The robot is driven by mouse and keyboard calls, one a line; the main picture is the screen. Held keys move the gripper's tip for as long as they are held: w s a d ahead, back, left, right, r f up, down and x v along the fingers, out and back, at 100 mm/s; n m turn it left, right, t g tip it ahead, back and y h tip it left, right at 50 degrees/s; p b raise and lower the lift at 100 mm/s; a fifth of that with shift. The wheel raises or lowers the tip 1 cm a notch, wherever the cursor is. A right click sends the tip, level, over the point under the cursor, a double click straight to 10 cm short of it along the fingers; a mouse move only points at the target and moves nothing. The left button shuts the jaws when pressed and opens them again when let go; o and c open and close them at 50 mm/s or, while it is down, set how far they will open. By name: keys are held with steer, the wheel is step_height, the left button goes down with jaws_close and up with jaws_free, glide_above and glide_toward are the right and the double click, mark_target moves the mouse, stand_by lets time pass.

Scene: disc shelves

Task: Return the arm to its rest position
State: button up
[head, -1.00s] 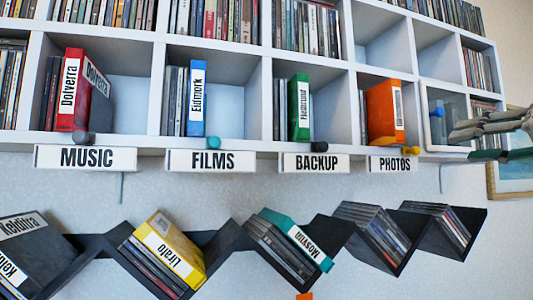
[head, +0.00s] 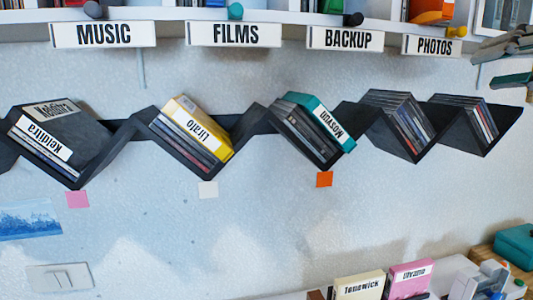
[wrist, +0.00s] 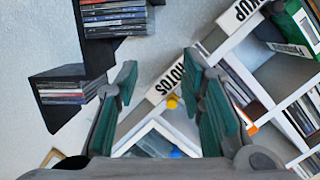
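My gripper (wrist: 160,85) shows in the wrist view with its two green-padded fingers spread apart and nothing between them. In the head view, part of my gripper (head: 505,62) shows at the right edge, right of the PHOTOS label (head: 434,46). It is clear of the discs on the black zigzag shelf (head: 110,128). In the wrist view the PHOTOS label (wrist: 172,83) appears between the fingers, beyond them. The rest of my arm is outside the head view.
The white cubby shelf (head: 290,18) runs along the top, with MUSIC (head: 103,34), FILMS (head: 234,34) and BACKUP (head: 346,39) labels. The zigzag shelf holds several disc cases. Below, a pink case (head: 408,280) and a cream case (head: 359,287) stand at the lower right. A teal box (head: 516,245) is at the right edge.

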steer(key=s+a+f+n+g, duration=0.1)
steer(key=s+a+f+g, duration=0.25)
steer(key=a+f, duration=0.45)
steer(key=s+a+f+n+g, duration=0.2)
steer(key=a+f+g, duration=0.3)
steer(key=f, duration=0.6)
steer(key=s+a+f+n+g+h, duration=0.1)
steer(key=s+f+n+g+h, duration=0.1)
steer(key=s+f, duration=0.5)
step_height(320, 180, down, 4)
steer(key=n+h, duration=0.1)
steer(key=h, duration=0.1)
steer(key=shift+f+h, duration=0.15)
steer(key=shift+h, duration=0.25)
steer(key=shift+a, duration=0.1)
